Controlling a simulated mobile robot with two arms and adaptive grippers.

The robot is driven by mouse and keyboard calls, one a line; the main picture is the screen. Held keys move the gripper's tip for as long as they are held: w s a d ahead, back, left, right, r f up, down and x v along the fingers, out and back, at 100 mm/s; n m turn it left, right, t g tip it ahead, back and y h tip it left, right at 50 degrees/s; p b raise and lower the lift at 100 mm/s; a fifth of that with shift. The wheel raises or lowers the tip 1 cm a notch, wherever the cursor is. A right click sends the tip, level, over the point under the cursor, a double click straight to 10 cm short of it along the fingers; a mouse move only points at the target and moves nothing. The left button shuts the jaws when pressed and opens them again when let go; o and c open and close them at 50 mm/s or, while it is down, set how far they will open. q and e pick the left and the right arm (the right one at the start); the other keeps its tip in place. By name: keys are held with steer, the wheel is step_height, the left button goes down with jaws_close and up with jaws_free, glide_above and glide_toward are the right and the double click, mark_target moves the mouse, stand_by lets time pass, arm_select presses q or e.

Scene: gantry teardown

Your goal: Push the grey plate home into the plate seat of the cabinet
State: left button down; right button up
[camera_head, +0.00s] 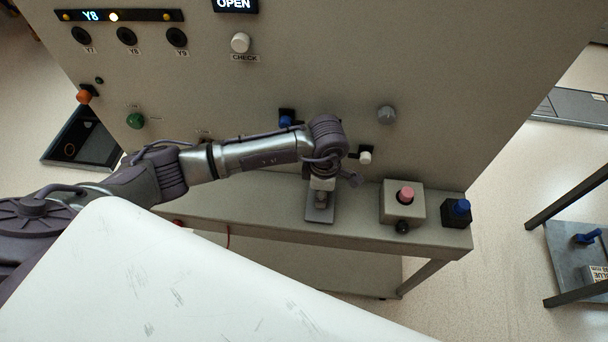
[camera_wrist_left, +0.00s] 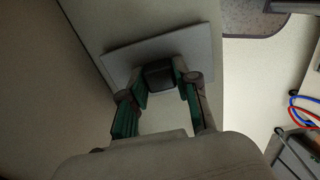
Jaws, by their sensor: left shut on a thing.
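The grey plate (camera_head: 319,214) is at the cabinet's front shelf, below my left gripper (camera_head: 321,190). In the left wrist view, the plate (camera_wrist_left: 130,62) lies across the far side of my left gripper (camera_wrist_left: 161,84). The green-padded fingers are shut on a dark block-like grip (camera_wrist_left: 160,74) on the plate. The cabinet (camera_head: 450,70) stands upright behind the shelf. I cannot make out the plate seat, and I cannot tell whether the plate touches the cabinet. My right gripper is in neither view.
On the shelf (camera_head: 265,225), right of the plate, stand a box with a pink button (camera_head: 406,194) and a dark block with a blue top (camera_head: 460,210). A white knob (camera_head: 365,156) and a grey knob (camera_head: 387,114) project from the cabinet near my wrist. The cabinet display reads OPEN (camera_head: 234,4).

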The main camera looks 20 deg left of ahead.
arm_select(q)
steer(key=shift+r, duration=0.15)
steer(key=shift+r+p, duration=1.9)
steer(key=shift+r, duration=1)
